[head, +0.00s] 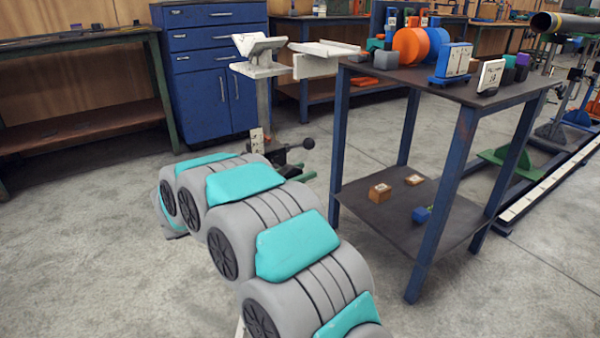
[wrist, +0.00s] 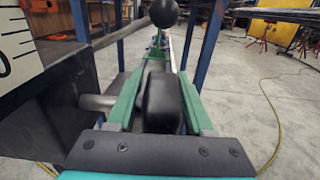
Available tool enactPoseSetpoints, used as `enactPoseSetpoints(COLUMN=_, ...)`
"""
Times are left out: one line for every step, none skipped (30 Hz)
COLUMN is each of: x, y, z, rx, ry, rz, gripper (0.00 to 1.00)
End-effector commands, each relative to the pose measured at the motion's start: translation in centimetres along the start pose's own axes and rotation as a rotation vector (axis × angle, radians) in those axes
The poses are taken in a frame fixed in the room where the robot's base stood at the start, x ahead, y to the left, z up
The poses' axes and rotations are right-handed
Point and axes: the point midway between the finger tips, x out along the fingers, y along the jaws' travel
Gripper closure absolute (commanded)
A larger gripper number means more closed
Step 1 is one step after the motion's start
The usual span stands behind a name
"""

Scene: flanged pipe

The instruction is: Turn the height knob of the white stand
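The white stand (head: 262,65) has a V-shaped top on a grey post, beyond my arm in the head view. Its knob is a black lever with a ball end (head: 308,143), low on the post's right side. In the wrist view the ball (wrist: 164,12) is at the top, and a black rounded part (wrist: 160,100) of the knob is nearer. A grey shaft (wrist: 97,102) leads to it from a dark block on the left. My gripper (wrist: 164,85) has its two green fingers on either side of the black part. Whether they touch it is unclear.
A blue-legged table (head: 440,82) with coloured objects stands right of the stand. A blue drawer cabinet (head: 215,70) is behind it, and a workbench (head: 75,43) is at the left. A white scale (wrist: 15,45) is close by at left in the wrist view. Open floor lies at left.

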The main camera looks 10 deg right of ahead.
Motion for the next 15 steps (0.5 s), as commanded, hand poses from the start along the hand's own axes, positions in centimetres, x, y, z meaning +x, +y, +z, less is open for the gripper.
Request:
enactPoseSetpoints(x=0.00, y=0.00, z=0.00, rx=0.000, ry=0.000, rz=0.000, gripper=0.55)
enactPoseSetpoints(x=0.00, y=0.00, z=0.00, rx=0.000, ry=0.000, rz=0.000, gripper=0.59)
enactPoseSetpoints(x=0.00, y=0.00, z=0.00, rx=0.000, ry=0.000, rz=0.000, gripper=0.63)
enactPoseSetpoints(x=0.00, y=0.00, z=0.00, rx=0.000, ry=0.000, rz=0.000, gripper=0.67)
enactPoseSetpoints(x=0.00, y=0.00, z=0.00, rx=0.000, ry=0.000, rz=0.000, gripper=0.70)
enactPoseSetpoints(x=0.00, y=0.00, z=-0.01, rx=0.000, ry=0.000, rz=0.000, gripper=0.74)
enactPoseSetpoints(x=0.00, y=0.00, z=-0.01, rx=0.000, ry=0.000, rz=0.000, gripper=0.78)
enactPoseSetpoints(x=0.00, y=0.00, z=-0.01, rx=0.000, ry=0.000, rz=0.000, gripper=0.81)
enactPoseSetpoints(x=-0.01, y=0.00, z=-0.02, rx=0.000, ry=0.000, rz=0.000, gripper=0.86)
enactPoseSetpoints(x=-0.01, y=0.00, z=-0.02, rx=0.000, ry=0.000, rz=0.000, gripper=0.89)
enactPoseSetpoints(x=-0.01, y=0.00, z=-0.02, rx=0.000, ry=0.000, rz=0.000, gripper=0.92)
enactPoseSetpoints(x=-0.01, y=0.00, z=-0.01, rx=0.000, ry=0.000, rz=0.000, gripper=0.97)
enactPoseSetpoints(x=-0.01, y=0.00, z=-0.01, rx=0.000, ry=0.000, rz=0.000, gripper=1.00)
enactPoseSetpoints(x=-0.01, y=0.00, z=-0.01, rx=0.000, ry=0.000, rz=0.000, gripper=1.00)
enactPoseSetpoints(x=-0.01, y=0.00, z=-0.01, rx=0.000, ry=0.000, rz=0.000, gripper=1.00)
